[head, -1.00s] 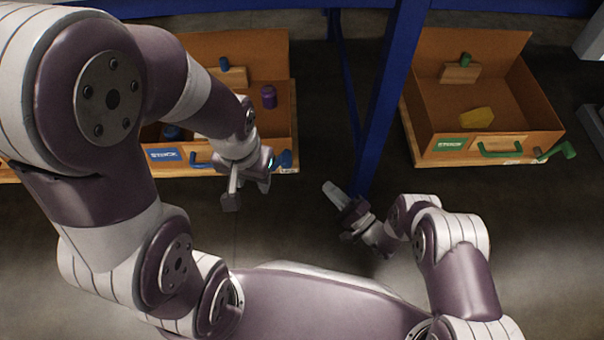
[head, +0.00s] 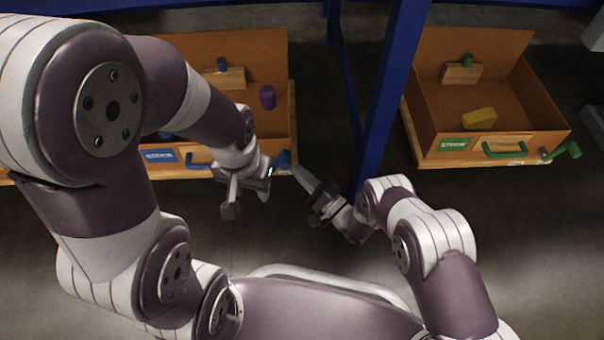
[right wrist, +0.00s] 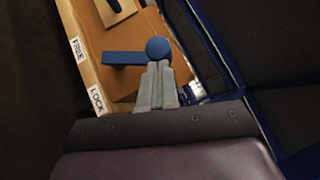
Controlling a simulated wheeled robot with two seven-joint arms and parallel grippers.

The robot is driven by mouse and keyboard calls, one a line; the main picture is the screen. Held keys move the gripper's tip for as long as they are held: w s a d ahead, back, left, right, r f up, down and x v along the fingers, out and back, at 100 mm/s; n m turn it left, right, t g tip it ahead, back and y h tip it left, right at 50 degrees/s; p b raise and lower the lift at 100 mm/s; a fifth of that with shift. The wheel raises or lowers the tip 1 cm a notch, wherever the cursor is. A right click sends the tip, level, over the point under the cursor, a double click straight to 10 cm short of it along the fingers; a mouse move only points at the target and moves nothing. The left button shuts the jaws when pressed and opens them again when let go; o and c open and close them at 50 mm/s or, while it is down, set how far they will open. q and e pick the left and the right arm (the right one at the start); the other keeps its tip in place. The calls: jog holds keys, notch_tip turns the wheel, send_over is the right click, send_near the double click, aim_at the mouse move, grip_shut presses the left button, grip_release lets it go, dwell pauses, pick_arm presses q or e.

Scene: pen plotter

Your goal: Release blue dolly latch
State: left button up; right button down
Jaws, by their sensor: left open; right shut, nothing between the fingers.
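The blue latch (head: 284,158) sits at the front right corner of the left orange dolly (head: 292,100), partly hidden by my left gripper in the head view. In the right wrist view the blue latch (right wrist: 130,56) shows a round knob and a lever pointing left, beside labels FREE (right wrist: 78,48) and LOCK (right wrist: 97,98). My right gripper (head: 300,176) is shut and empty, its tips just below and right of the latch; in the right wrist view its fingertips (right wrist: 158,66) overlap the knob's lower edge, contact unclear. My left gripper (head: 246,202) is open and empty, in front of the dolly.
A blue post (head: 385,100) stands right of the left dolly, close to my right gripper. A second orange dolly (head: 430,120) with a green latch (head: 562,151) stands at right. A purple cylinder (head: 267,97) lies within the left dolly. Floor in front is clear.

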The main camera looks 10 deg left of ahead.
jog(key=shift+r, duration=0.1)
jog(key=s+a+r+n+g+h+p, duration=0.2)
jog(key=a+r+n+g+h+p, duration=0.1)
jog(key=a+n+h+p, duration=0.4)
jog(key=shift+s+a+r+p, duration=0.35)
jog(key=shift+a+r+p, duration=0.3)
jog(key=shift+a+p, duration=1.05)
jog(key=shift+d+p, duration=0.45)
jog(key=shift+p, duration=0.05)
